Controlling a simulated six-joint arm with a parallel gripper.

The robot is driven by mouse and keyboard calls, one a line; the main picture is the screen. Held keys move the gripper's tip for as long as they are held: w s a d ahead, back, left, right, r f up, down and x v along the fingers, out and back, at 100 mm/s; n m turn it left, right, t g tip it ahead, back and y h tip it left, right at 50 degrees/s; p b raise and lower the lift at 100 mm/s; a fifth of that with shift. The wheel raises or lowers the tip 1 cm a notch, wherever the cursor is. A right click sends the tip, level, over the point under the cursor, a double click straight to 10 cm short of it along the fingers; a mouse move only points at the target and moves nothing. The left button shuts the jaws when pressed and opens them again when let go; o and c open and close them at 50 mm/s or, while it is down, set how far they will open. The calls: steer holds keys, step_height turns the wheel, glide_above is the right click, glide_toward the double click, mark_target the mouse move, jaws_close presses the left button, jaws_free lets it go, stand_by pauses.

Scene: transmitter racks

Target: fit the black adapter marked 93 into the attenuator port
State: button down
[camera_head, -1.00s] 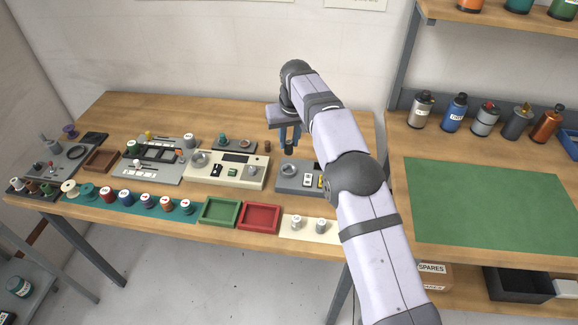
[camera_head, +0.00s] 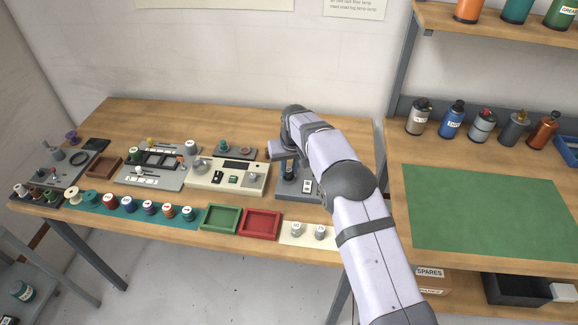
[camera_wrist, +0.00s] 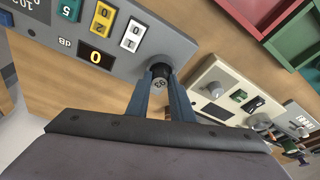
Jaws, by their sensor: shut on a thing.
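My gripper (camera_wrist: 161,88) is shut on a dark round adapter (camera_wrist: 160,73), with one blue finger on each side. Small light contacts show on the adapter's end facing the wrist camera; the mark 93 is not in sight. The adapter is over the near edge area of the grey attenuator panel (camera_wrist: 116,62), which shows a lit 0 beside "dB". The port is hidden, and I cannot tell whether the adapter touches the panel. In the head view my gripper (camera_head: 288,166) is low over the attenuator panel (camera_head: 291,191), and my arm covers the panel's right part.
A cream instrument (camera_head: 226,178) stands left of the attenuator. Green (camera_head: 220,207) and red (camera_head: 259,212) trays lie at the bench front, beside a pale mat (camera_head: 302,240) with two small cylinders. Clear bench wood lies behind the instruments.

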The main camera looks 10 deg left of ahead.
steer(key=shift+f, duration=0.15)
steer(key=c, duration=1.6)
jaws_free()
steer(key=shift+o, duration=0.2)
steer(key=shift+r+b, duration=0.3)
steer(key=shift+r, duration=0.35)
steer(key=b+v, duration=0.2)
steer(key=v, duration=0.9)
steer(key=shift+s+b, duration=0.15)
steer(key=shift+b, duration=0.25)
steer(key=shift+d, duration=0.1)
